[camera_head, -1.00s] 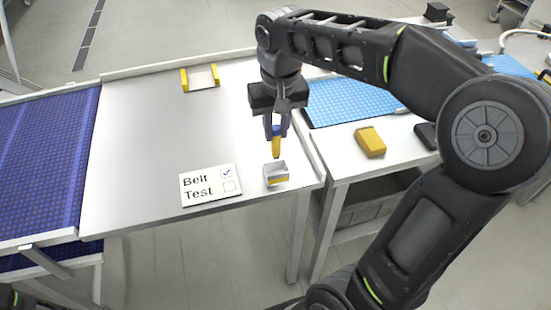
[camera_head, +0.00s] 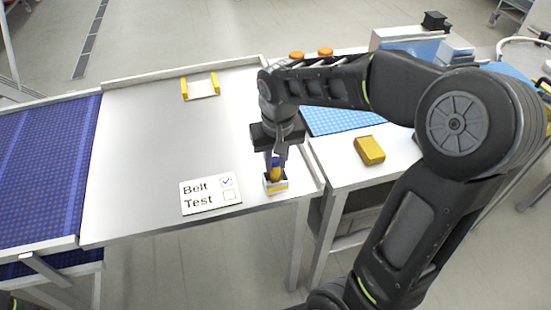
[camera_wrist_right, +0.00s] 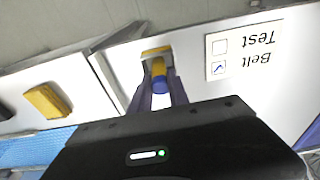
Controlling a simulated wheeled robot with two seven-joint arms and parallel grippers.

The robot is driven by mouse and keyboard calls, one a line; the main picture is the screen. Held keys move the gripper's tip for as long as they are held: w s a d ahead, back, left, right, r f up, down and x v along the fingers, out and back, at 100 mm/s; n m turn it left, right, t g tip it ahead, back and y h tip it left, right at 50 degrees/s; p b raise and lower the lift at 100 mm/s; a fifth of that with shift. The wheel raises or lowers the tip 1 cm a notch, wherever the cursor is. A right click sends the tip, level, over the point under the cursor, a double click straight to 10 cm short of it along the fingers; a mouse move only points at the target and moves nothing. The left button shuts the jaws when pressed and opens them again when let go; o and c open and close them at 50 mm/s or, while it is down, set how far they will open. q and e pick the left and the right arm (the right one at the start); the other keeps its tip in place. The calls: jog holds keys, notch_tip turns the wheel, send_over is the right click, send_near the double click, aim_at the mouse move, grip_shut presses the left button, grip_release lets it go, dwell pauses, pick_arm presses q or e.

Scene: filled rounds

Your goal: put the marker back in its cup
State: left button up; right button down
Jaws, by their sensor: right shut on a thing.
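The marker (camera_head: 275,173), yellow with a blue end, is upright in my right gripper (camera_head: 275,166), which is shut on it. Its lower end is inside the small white cup (camera_head: 277,189) with a yellow band, near the front right corner of the metal table. In the right wrist view the marker (camera_wrist_right: 159,76) shows between the fingers (camera_wrist_right: 160,90), with the cup's yellow edge (camera_wrist_right: 156,50) behind it. Whether the marker touches the cup's bottom is hidden. My left gripper is not in view.
A sign reading "Belt Test" (camera_head: 210,194) lies just left of the cup. A yellow-sided holder (camera_head: 201,87) is at the table's back. A blue belt (camera_head: 45,170) runs at left. A yellow block (camera_head: 370,150) lies on the right side table. The table's middle is clear.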

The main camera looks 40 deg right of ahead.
jog(key=shift+f, duration=0.2)
jog(key=c, duration=1.3)
grip_release()
jog(key=shift+r, duration=0.1)
jog(key=shift+o, duration=0.2)
jog(key=shift+r, duration=0.1)
notch_tip(320, 180, up, 12)
jog(key=s, duration=0.1)
jog(key=shift+s+a+b, duration=0.2)
jog(key=shift+b, duration=0.15)
